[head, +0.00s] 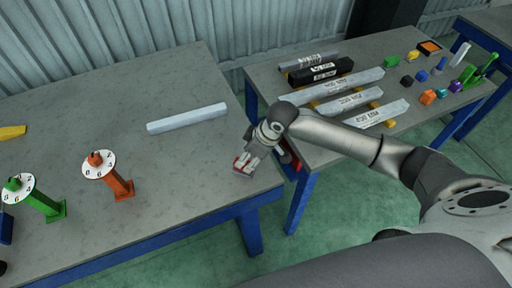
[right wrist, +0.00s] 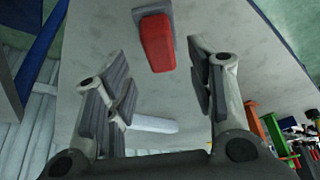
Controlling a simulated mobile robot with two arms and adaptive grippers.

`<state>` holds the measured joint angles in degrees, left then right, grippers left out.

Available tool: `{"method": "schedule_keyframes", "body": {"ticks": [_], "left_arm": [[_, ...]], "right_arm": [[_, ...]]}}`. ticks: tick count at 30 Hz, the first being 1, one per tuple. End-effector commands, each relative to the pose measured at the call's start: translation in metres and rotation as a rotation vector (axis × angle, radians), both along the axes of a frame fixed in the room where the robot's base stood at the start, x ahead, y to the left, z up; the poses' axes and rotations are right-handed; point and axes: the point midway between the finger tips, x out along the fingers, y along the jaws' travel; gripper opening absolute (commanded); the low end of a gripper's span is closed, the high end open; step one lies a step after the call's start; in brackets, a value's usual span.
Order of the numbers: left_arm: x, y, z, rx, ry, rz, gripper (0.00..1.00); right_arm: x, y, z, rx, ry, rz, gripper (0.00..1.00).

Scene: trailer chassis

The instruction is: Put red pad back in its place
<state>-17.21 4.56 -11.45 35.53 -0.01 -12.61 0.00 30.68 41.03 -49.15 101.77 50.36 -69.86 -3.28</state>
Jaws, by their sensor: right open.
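The red pad (right wrist: 157,42) shows at the top middle of the right wrist view, with a grey plate behind it, on the grey table surface. The pad lies beyond the fingertips. Most of it is hidden by the gripper in the head view. My left gripper is not in view.
The left table (head: 200,75) holds a light grey bar (head: 187,118), an orange dial stand (head: 118,182) and a green one (head: 42,201). The right table (head: 270,82) holds labelled bars (head: 345,102) and several small coloured parts. A gap separates the tables.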

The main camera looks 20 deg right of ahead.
Motion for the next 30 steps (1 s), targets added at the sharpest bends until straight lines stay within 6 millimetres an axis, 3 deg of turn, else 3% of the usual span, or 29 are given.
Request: {"method": "schedule_keyframes", "body": {"ticks": [6,12,30], "left_arm": [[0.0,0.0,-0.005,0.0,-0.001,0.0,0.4],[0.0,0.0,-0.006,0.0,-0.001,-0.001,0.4],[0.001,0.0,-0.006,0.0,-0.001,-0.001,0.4]], "right_arm": [[-0.012,-0.013,0.04,-0.003,-0.002,0.001,0.5],[-0.017,-0.019,0.061,-0.001,-0.001,0.0,0.5],[-0.019,-0.019,0.065,0.0,0.001,0.0,0.5]]}}
